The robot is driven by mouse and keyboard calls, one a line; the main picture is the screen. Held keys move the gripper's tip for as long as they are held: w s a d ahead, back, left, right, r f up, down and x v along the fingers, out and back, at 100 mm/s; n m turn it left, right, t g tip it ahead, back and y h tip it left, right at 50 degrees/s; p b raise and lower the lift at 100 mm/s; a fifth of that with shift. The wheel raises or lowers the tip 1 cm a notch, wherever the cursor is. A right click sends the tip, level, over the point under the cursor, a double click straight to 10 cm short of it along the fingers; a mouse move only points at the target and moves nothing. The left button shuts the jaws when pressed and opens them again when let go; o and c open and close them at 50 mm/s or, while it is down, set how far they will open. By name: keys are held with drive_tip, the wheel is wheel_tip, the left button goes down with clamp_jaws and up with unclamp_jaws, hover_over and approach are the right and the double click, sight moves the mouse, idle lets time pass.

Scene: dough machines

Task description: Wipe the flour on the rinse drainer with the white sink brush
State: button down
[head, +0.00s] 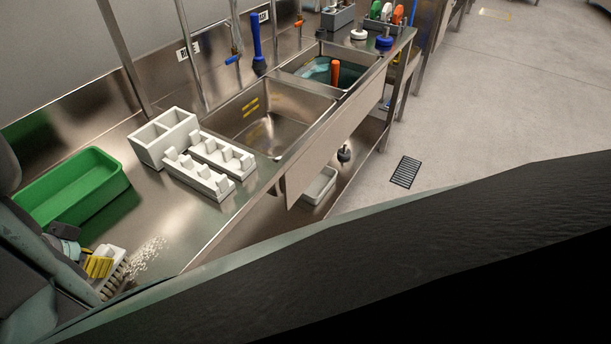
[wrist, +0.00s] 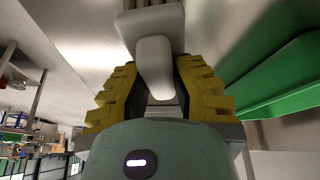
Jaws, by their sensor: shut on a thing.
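My gripper (head: 99,266) is at the lower left of the head view, its yellow fingers shut on the white sink brush (head: 113,279). The brush's bristles point down at the steel drainer (head: 194,221), close to its surface; I cannot tell if they touch it. In the wrist view the brush's white handle (wrist: 154,68) sits between the yellow fingers (wrist: 155,95). White flour (head: 148,254) lies scattered on the drainer just right of the brush. Part of the brush is hidden by my arm and gripper.
A green tray (head: 119,187) stands behind the brush, also in the wrist view (wrist: 290,75). White racks (head: 205,185) and a white divided box (head: 150,152) stand near the sink basin (head: 285,115). A blue-handled brush (head: 257,40) stands behind the basin. The drainer's front strip is clear.

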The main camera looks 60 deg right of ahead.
drive_tip(key=shift+a+f, duration=0.1)
drive_tip(key=shift+a, duration=1.8)
drive_tip(key=shift+s+p, duration=0.5)
drive_tip(key=shift+s, duration=0.5)
drive_tip(key=shift+d+r, duration=0.2)
drive_tip(key=shift+d, duration=1.65)
drive_tip(key=shift+w+d+f+b, duration=0.1)
drive_tip(key=shift+d+b, duration=0.4)
drive_tip(key=shift+d, duration=0.75)
drive_tip(key=shift+w+d+f+b, duration=0.1)
drive_tip(key=shift+d+b, duration=0.4)
drive_tip(key=shift+d, duration=0.7)
drive_tip(key=shift+d+r+b, duration=0.15)
drive_tip(key=shift+d+b, duration=0.75)
drive_tip(key=shift+d, duration=3.9)
drive_tip(key=shift+w+r, duration=0.1)
wheel_tip(320, 180, up, 6)
drive_tip(key=p, duration=0.5)
drive_tip(key=shift+a, duration=0.1)
